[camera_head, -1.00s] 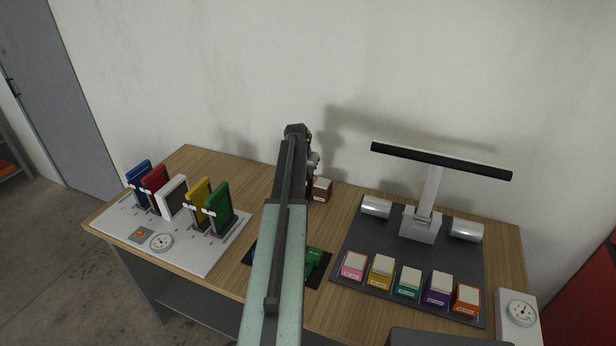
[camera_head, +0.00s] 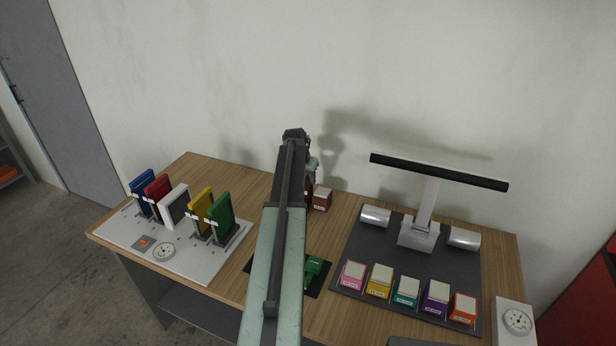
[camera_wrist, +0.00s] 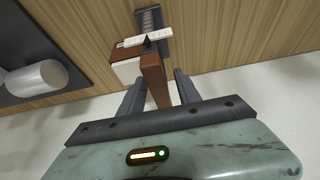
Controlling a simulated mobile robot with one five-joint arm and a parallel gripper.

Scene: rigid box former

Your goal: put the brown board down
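The brown board (camera_wrist: 153,74) stands on edge in the wrist view, between the two fingers of my gripper (camera_wrist: 159,80). The fingers are spread. A gap shows between the board and the right finger; at the left finger I cannot tell whether they touch. The board's far end is at a grey slotted holder (camera_wrist: 149,19) with a white crosspiece (camera_wrist: 147,43). In the head view my arm hides most of the board and the fingers.
A brown and white box (camera_wrist: 126,67) stands close to the board's left in the wrist view; it also shows in the head view (camera_head: 322,198). Coloured boards stand on a pale plate (camera_head: 188,262) at left. A dark mat (camera_head: 378,243) at right bears several coloured boxes and a T-shaped press (camera_head: 428,200).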

